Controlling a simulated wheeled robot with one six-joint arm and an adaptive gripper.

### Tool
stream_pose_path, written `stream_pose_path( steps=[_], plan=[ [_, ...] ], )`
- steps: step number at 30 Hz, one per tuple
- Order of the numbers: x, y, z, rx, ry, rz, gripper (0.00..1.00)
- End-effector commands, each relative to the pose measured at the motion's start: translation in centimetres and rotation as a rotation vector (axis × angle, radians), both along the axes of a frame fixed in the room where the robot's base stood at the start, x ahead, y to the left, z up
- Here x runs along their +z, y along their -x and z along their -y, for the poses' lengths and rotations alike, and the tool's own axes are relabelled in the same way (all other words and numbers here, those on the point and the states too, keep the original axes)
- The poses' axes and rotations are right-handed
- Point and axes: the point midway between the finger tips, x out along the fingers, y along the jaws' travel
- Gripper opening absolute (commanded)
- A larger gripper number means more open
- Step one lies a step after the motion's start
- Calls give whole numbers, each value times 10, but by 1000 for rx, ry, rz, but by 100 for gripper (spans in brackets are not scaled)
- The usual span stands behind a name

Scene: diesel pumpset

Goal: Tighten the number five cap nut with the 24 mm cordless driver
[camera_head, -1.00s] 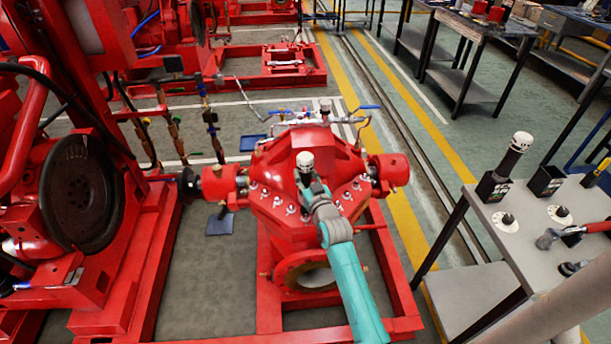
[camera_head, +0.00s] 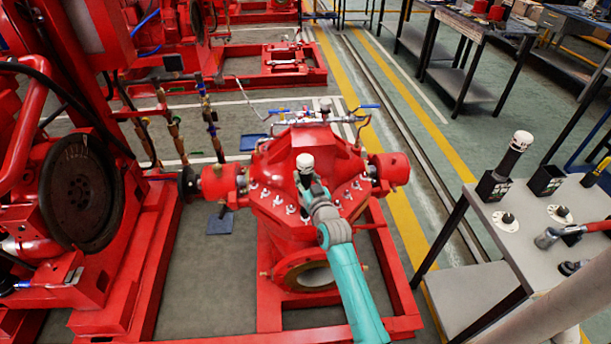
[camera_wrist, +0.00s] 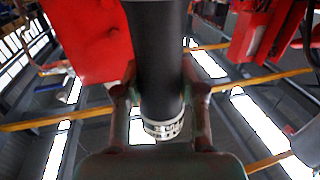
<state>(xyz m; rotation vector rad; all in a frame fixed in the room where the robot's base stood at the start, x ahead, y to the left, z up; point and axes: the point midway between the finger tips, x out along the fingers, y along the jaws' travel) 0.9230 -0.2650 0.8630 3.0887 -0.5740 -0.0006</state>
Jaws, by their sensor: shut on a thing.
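My gripper (camera_head: 307,184) is over the middle of the red pump casing (camera_head: 284,228). It is shut on a dark cordless driver with a white cap on its upper end (camera_head: 305,162). In the wrist view the driver's dark body (camera_wrist: 157,55) runs between my two fingers (camera_wrist: 160,92), with its white-ringed end toward the camera. Several silvery cap nuts (camera_head: 290,209) stand along the casing flange on both sides of my gripper. Their numbers cannot be read. The driver's lower end is hidden, so I cannot tell whether it touches a nut.
A grey table (camera_head: 545,260) at the right holds a second dark driver with a white cap (camera_head: 516,150), an empty black holder (camera_head: 547,180), round sockets and a red-handled tool. Red engine parts and a black flywheel (camera_head: 80,195) stand at the left. Thin pipes (camera_head: 300,120) run behind the casing.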

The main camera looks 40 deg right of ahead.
Motion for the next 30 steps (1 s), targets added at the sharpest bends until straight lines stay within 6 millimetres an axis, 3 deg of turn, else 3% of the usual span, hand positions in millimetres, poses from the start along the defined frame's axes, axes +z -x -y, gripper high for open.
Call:
stream_pose_path(
  steps=[30],
  plan=[
    [-15,0,0,-2,1,4,0]
  ],
)
